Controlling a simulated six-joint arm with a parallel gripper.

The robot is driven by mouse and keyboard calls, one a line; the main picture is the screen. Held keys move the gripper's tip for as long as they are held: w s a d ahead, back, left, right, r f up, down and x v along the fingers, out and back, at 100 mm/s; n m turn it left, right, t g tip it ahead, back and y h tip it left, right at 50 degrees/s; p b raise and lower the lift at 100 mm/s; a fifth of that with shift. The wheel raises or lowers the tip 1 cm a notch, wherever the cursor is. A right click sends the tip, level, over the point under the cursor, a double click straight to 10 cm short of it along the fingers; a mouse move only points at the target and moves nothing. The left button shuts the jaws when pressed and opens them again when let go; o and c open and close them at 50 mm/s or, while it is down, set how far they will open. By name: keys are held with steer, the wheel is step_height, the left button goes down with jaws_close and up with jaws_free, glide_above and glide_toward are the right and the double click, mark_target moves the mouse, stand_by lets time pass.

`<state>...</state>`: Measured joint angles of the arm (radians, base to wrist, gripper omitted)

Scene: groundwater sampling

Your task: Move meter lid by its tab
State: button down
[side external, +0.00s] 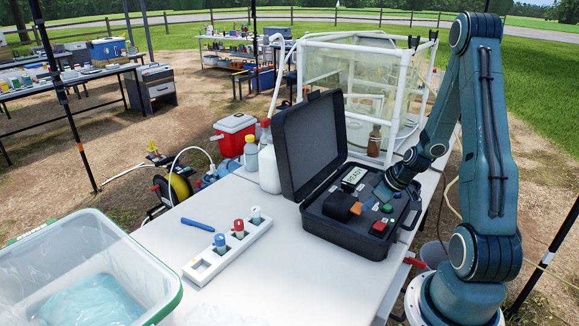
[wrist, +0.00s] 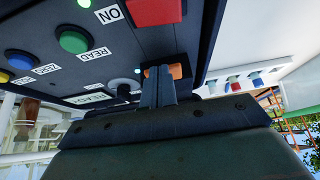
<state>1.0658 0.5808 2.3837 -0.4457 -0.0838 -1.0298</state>
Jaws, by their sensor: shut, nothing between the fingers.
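The meter is a black case, open on the white table, with its large lid (side external: 312,143) standing up at the back left of the panel (side external: 345,232). An orange tab-like piece (side external: 356,208) shows on the panel beside a dark block (side external: 338,206). My gripper (side external: 383,193) is low over the right part of the panel. In the wrist view my gripper (wrist: 158,75) is shut and empty, its fingers in front of an orange piece (wrist: 177,71). The fingers partly hide this piece, and I cannot tell whether they touch it.
The panel carries a red button (wrist: 155,11), a green button (wrist: 74,39) and a blue one (wrist: 21,61). A white rack (side external: 228,250) with capped vials and a blue pen (side external: 198,224) lie left. A clear bin (side external: 85,275) stands front left. A brown bottle (side external: 374,141) stands behind the case.

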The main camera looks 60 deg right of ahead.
steer(key=shift+w+r, duration=0.8)
steer(key=shift+w, duration=0.1)
step_height(320, 180, up, 18)
steer(key=s, duration=0.2)
steer(key=a+r+g, duration=0.1)
steer(key=a+r, duration=0.2)
steer(key=a, duration=0.5)
steer(key=a+r, duration=0.2)
steer(key=a, duration=0.5)
steer(key=s+a+r, duration=0.1)
steer(key=s+a, duration=0.8)
steer(key=a, duration=0.1)
steer(key=shift+a+r+t, duration=0.3)
steer(key=shift+a+r, duration=0.05)
steer(key=shift+r, duration=0.05)
